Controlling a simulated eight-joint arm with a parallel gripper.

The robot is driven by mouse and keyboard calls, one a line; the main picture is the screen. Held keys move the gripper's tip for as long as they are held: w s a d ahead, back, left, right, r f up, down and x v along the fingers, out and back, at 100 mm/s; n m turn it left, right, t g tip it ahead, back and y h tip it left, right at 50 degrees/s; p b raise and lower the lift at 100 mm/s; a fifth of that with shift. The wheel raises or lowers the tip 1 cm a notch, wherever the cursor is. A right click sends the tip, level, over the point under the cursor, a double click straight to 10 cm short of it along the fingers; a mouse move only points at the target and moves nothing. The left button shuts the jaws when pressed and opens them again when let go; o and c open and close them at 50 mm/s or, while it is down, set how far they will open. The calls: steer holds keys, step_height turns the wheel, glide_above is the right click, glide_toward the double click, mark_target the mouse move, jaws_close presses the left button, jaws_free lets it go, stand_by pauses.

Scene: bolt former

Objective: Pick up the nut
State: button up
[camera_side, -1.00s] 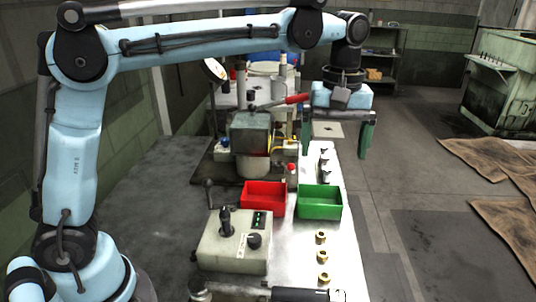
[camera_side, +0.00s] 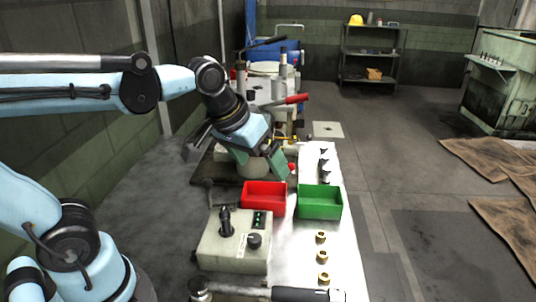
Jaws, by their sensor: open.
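Three brass nuts stand in a row on the light work table (camera_side: 305,268), to the right of the grey control box: a far nut (camera_side: 321,237), a middle nut (camera_side: 322,257) and a near nut (camera_side: 323,278). My gripper (camera_side: 261,165) has green fingers and is open. It is tilted and sits over the press area, behind the red bin and well away from the nuts. Nothing shows between its fingers, though the machine behind makes this hard to see. My arm hides part of the press.
A red bin (camera_side: 264,209) and a green bin (camera_side: 320,214) stand side by side between my gripper and the nuts. Dark bolts (camera_side: 324,166) stand behind the green bin. The control box (camera_side: 232,255) has a joystick. A dark-handled tool (camera_side: 300,294) lies at the near edge.

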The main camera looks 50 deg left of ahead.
steer(key=shift+m+t, duration=0.7)
steer(key=shift+m, duration=0.2)
steer(key=s+f, duration=0.1)
steer(key=s+a+f, duration=0.1)
steer(key=s+f, duration=0.1)
steer(key=shift+a+f, duration=0.35)
steer(key=shift+a, duration=0.05)
steer(key=shift+s+f, duration=0.2)
steer(key=shift+f, duration=0.05)
steer(key=shift+c, duration=0.6)
steer(key=shift+s+a+f, duration=0.1)
steer(key=shift+c, duration=1.1)
steer(key=c, duration=0.5)
